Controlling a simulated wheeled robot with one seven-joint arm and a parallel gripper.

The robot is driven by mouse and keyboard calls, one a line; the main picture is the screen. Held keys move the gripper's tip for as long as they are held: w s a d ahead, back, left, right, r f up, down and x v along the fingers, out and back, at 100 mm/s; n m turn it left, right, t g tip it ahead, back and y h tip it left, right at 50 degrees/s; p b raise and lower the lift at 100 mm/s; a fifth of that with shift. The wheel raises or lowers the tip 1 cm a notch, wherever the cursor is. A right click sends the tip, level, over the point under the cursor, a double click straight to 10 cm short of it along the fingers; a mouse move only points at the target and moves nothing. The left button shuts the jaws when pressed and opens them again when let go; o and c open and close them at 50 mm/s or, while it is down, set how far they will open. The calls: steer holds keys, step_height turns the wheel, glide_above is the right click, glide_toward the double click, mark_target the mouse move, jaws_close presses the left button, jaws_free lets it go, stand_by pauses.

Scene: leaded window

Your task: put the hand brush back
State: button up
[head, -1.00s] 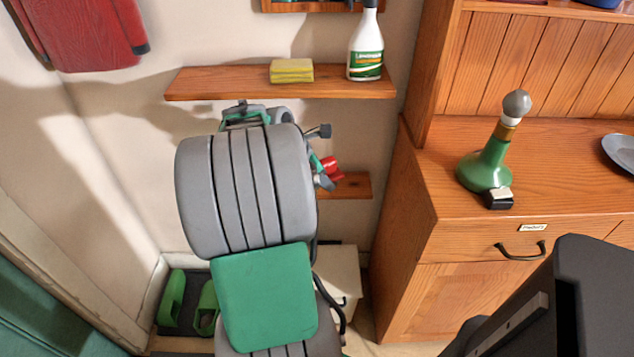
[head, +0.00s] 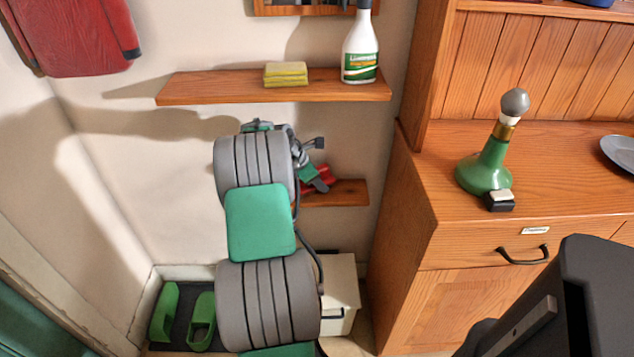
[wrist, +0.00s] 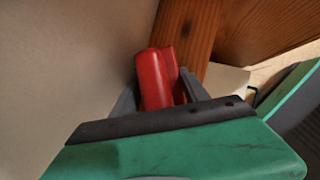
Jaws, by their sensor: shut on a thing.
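The hand brush shows as a red piece (head: 324,178) at the left part of the lower wooden shelf (head: 347,193), partly hidden by my arm and gripper. In the wrist view the red brush (wrist: 155,78) is between my two grey fingers, with the wooden shelf (wrist: 190,32) just beyond it. My gripper (head: 318,183) is shut on the brush; it also shows in the wrist view (wrist: 158,95). I cannot tell whether the brush touches the shelf. Its bristles are not visible.
An upper shelf (head: 215,88) holds a yellow sponge (head: 286,74) and a white spray bottle (head: 361,48). A wooden dresser (head: 405,235) stands close on the right, with a green lamp (head: 487,170). A pale box (head: 341,290) and green shoes (head: 164,310) are below.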

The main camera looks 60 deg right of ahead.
steer(key=shift+f, duration=0.25)
steer(key=shift+f, duration=0.1)
steer(key=o, duration=1.4)
